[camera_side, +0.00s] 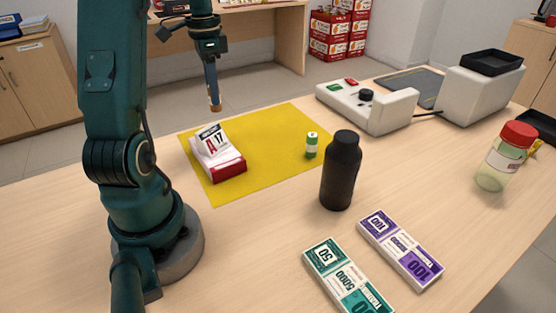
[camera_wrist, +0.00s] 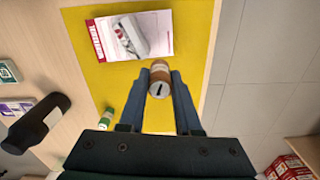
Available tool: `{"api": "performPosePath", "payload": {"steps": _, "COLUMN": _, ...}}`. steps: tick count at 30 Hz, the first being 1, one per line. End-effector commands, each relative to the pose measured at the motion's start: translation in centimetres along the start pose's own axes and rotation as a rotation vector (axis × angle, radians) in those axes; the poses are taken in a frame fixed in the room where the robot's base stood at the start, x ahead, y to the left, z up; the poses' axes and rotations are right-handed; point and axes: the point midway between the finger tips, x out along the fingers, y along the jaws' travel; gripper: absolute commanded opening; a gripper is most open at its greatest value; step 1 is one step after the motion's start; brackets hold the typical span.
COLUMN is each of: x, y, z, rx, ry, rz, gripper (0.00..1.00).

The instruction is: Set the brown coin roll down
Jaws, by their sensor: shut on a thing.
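My gripper (camera_side: 213,92) is shut on the brown coin roll (camera_side: 215,107) and holds it in the air, above the far part of the yellow mat (camera_side: 275,125) in the side view. In the wrist view the roll (camera_wrist: 159,88) sits between the two fingertips (camera_wrist: 160,74), with one round end facing the camera. The yellow mat (camera_wrist: 193,105) lies below it. A green-and-white coin roll (camera_side: 311,146) stands upright on the mat; it also shows in the wrist view (camera_wrist: 106,120).
A red-and-white desk calendar (camera_side: 222,165) stands on the mat's left side. A black bottle (camera_side: 341,170) stands just off its near right edge. Banknote bundles (camera_side: 400,247), a lidded jar (camera_side: 498,165) and a white device (camera_side: 365,108) lie farther off. The mat's middle is bare.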

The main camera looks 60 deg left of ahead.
Motion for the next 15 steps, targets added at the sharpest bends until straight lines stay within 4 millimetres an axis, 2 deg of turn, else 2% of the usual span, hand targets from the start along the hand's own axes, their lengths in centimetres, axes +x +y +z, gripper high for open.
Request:
{"api": "performPosePath", "payload": {"steps": 5, "x": -0.9, "y": -0.6, "z": 1.4, "rx": -0.014, "ry": 0.002, "rz": -0.004, "gripper": 0.0}}
{"api": "performPosePath", "payload": {"steps": 8, "x": -0.5, "y": 0.0, "z": 1.8, "rx": -0.025, "ry": -0.005, "rz": 0.013, "gripper": 0.0}}
{"api": "performPosePath", "payload": {"steps": 11, "x": -0.4, "y": 2.0, "z": 0.5, "rx": 0.028, "ry": -0.01, "rz": 0.022, "gripper": 0.0}}
{"api": "performPosePath", "payload": {"steps": 15, "x": -0.4, "y": 5.9, "z": -2.0, "rx": 0.152, "ry": -0.016, "rz": 0.028, "gripper": 0.0}}
